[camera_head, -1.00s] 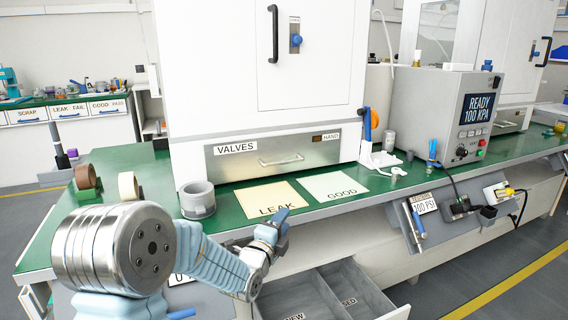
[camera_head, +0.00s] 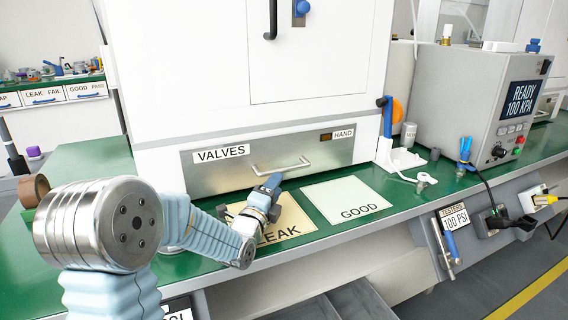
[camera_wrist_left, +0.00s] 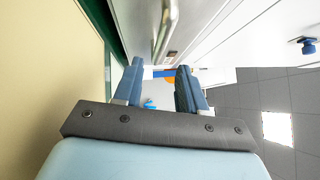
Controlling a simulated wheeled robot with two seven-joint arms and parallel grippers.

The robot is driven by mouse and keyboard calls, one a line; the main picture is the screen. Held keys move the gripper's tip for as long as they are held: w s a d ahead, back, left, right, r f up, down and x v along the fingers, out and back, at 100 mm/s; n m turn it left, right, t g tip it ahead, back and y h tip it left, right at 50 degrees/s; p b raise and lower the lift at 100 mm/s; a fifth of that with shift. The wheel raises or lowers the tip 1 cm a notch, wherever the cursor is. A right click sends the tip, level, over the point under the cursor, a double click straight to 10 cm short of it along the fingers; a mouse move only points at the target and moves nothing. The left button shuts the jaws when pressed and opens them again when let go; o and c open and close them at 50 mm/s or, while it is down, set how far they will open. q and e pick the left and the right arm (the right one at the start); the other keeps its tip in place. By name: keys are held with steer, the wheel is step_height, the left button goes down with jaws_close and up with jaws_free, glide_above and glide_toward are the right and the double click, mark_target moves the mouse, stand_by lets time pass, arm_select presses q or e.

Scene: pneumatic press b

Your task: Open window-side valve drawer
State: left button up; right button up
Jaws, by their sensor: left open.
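The VALVES drawer (camera_head: 220,172) is a brushed-metal front low in the white cabinet. It looks shut, with a HAND label at its right. Its silver bar handle (camera_head: 283,167) stands out from the middle of the front. My left gripper (camera_head: 272,181) is just below and in front of the handle, above the LEAK sheet. In the left wrist view its two blue fingers (camera_wrist_left: 160,80) are apart with nothing between them. The handle (camera_wrist_left: 165,30) shows beyond the fingertips there. The gripper appears close to the handle but not closed around it. My right gripper is out of view.
The LEAK sheet (camera_head: 292,230) and GOOD sheet (camera_head: 348,199) lie on the green bench (camera_head: 425,195) before the drawer. A tape roll (camera_head: 34,190) is at the left. The READY 100 KPA box (camera_head: 455,105) and a white stand (camera_head: 400,157) are at the right.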

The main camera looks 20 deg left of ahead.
mark_target(285, 170)
arm_select(q)
steer(key=shift+w+a, duration=0.1)
steer(key=shift+w, duration=0.2)
steer(key=shift+w+a+r, duration=0.1)
steer(key=shift+w, duration=0.3)
steer(key=w, duration=0.2)
steer(key=w+p, duration=0.1)
steer(key=w, duration=0.1)
steer(key=w+r, duration=0.1)
steer(key=w, duration=0.1)
steer(key=shift+w+a+p, duration=0.15)
steer(key=shift+w+p, duration=0.15)
steer(key=shift+w, duration=0.05)
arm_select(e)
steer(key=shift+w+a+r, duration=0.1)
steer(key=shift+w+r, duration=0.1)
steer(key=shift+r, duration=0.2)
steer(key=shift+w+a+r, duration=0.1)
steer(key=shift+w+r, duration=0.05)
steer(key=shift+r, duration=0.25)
arm_select(q)
jaws_close()
steer(key=shift+f, duration=0.1)
